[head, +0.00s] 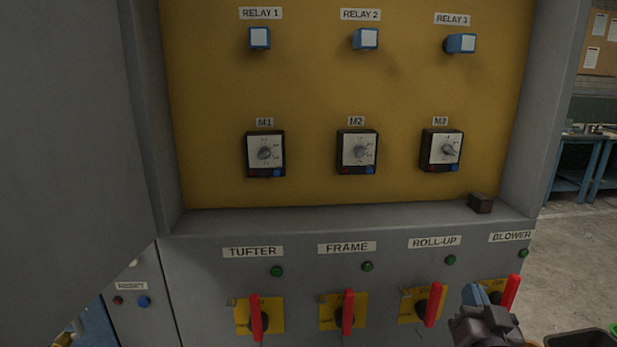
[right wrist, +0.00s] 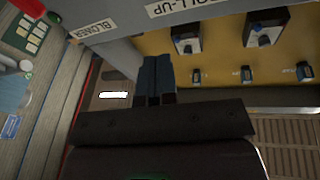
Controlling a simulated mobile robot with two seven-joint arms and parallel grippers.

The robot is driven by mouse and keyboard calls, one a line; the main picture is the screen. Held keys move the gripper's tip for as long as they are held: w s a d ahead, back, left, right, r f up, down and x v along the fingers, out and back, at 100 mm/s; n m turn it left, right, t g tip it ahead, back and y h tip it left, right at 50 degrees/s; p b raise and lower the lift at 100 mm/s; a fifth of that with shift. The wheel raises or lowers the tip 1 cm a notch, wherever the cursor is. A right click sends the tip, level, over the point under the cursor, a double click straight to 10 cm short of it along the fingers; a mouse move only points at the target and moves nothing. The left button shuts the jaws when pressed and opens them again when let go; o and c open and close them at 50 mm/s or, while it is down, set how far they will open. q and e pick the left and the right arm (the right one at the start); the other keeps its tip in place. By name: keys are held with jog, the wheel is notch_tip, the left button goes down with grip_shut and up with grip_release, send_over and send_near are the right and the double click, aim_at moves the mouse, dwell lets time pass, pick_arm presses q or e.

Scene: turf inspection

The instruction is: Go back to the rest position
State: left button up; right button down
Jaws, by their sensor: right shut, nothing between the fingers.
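My right gripper (head: 478,294) is at the lower right of the head view, in front of the panel and just left of the red BLOWER handle (head: 511,291). Its dark body partly covers the yellow BLOWER plate. In the right wrist view its blue fingers (right wrist: 155,80) are together with nothing between them. I cannot tell whether the gripper touches the BLOWER switch. My left gripper is not in view.
A grey cabinet (head: 210,285) has red handles for TUFTER (head: 256,317), FRAME (head: 347,313) and ROLL-UP (head: 432,303). A dark block (head: 480,203) sits on its ledge. A large grey panel (head: 65,130) fills the left. Floor (head: 570,255) shows at right.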

jog(key=s+a+f+n+g+y, duration=0.1)
jog(key=s+f+n+g, duration=0.3)
jog(key=f, duration=0.6)
jog(key=s+a+f+n+g+y, duration=0.15)
jog(key=s+f, duration=0.35)
jog(key=f, duration=0.5)
jog(key=s+d+f+g, duration=0.1)
jog(key=s+f+g, duration=0.2)
jog(key=s+f, duration=0.7)
jog(key=s, duration=0.3)
jog(key=shift+s+f+m, duration=0.35)
jog(key=shift+f, duration=0.05)
jog(key=shift+g, duration=0.25)
